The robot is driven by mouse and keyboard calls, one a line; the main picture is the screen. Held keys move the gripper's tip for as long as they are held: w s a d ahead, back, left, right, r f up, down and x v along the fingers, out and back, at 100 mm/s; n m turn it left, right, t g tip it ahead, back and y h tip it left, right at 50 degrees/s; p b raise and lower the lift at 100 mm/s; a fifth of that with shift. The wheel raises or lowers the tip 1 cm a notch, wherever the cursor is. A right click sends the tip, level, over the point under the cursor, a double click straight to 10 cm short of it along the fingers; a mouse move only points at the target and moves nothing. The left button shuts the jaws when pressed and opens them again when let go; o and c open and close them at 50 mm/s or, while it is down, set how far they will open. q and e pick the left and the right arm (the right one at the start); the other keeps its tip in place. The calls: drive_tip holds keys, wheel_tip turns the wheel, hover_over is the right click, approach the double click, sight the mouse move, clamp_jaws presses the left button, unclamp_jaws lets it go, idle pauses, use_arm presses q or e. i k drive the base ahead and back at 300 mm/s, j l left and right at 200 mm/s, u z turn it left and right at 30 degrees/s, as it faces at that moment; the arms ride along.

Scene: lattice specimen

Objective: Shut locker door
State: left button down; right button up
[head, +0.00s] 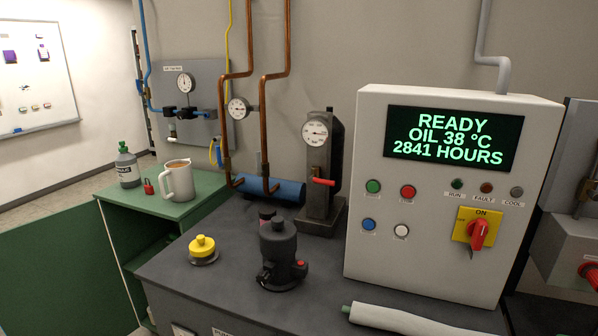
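The green locker (110,215) stands left of the dark bench, its front open onto a dark inside with a shelf. A large green panel (60,270) at the lower left looks like its door, swung wide open to the left; its lower part is cut off by the picture edge. I cannot make out a handle on it. Neither of my grippers shows in the head view.
A grey bottle (127,168), a small red item (149,187) and a cream mug (178,181) stand on the locker top. The bench holds a yellow-topped knob (202,247), a black device (279,258) and a white control box (440,262). Floor shows at far left.

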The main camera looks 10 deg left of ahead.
sight(61, 275)
drive_tip(key=j+z, duration=0.1)
drive_tip(key=j, duration=0.95)
drive_tip(key=k+j+z, duration=0.1)
drive_tip(key=j, duration=0.9)
drive_tip(key=j+z, duration=0.1)
drive_tip(key=j, duration=0.45)
drive_tip(key=j+z, duration=0.15)
drive_tip(key=j, duration=0.45)
drive_tip(key=k+j+z, duration=0.1)
drive_tip(key=j, duration=0.45)
drive_tip(key=j+z, duration=0.1)
drive_tip(key=j, duration=0.45)
drive_tip(key=k+j+z, duration=0.15)
drive_tip(key=j, duration=0.4)
drive_tip(key=k+j+z, duration=0.1)
drive_tip(key=j, duration=0.45)
drive_tip(key=k+j+z, duration=0.1)
drive_tip(key=j, duration=0.4)
drive_tip(key=k+j+z, duration=0.15)
drive_tip(key=j, duration=0.35)
drive_tip(key=k, duration=0.1)
